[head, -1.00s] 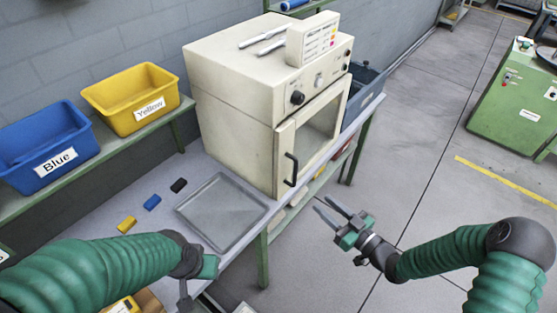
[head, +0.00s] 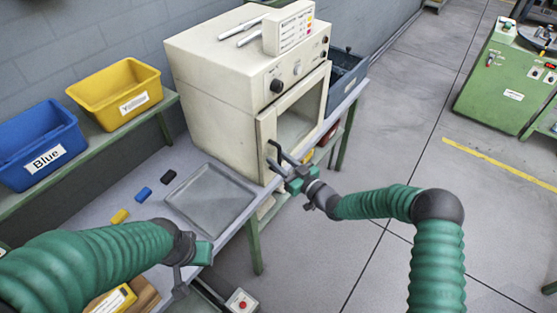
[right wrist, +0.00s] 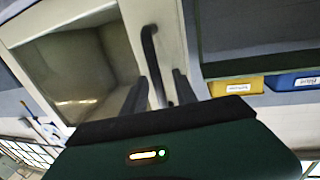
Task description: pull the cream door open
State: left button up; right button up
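The cream door (head: 265,133) with its glass window is shut on the front of the cream oven (head: 215,95). Its black upright handle (head: 272,150) is on the door's left side. My right gripper (head: 279,163) is at the handle, with its fingers apart. In the right wrist view the handle (right wrist: 149,48) runs down between the two open fingertips (right wrist: 163,85); whether either finger touches it I cannot tell. The door (right wrist: 172,35) also shows there. My left gripper (head: 185,275) hangs low beside the table's front edge; its fingers are unclear.
A grey tray (head: 171,198) and several small coloured blocks lie on the table left of the oven. Yellow (head: 90,98) and blue (head: 20,170) bins stand on a shelf. A dark bin (head: 345,82) is behind the oven.

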jog(key=shift+w+d+f, duration=0.3)
jog(key=shift+d, duration=0.2)
jog(key=shift+c, duration=1.6)
jog(key=shift+s+a+r, duration=0.15)
jog(key=shift+a, duration=0.25)
jog(key=shift+s+a+r, duration=0.1)
jog(key=shift+a, duration=0.3)
grip_shut()
jog(key=shift+w+d+f, duration=0.1)
jog(key=shift+d, duration=0.3)
jog(key=shift+a, duration=0.1)
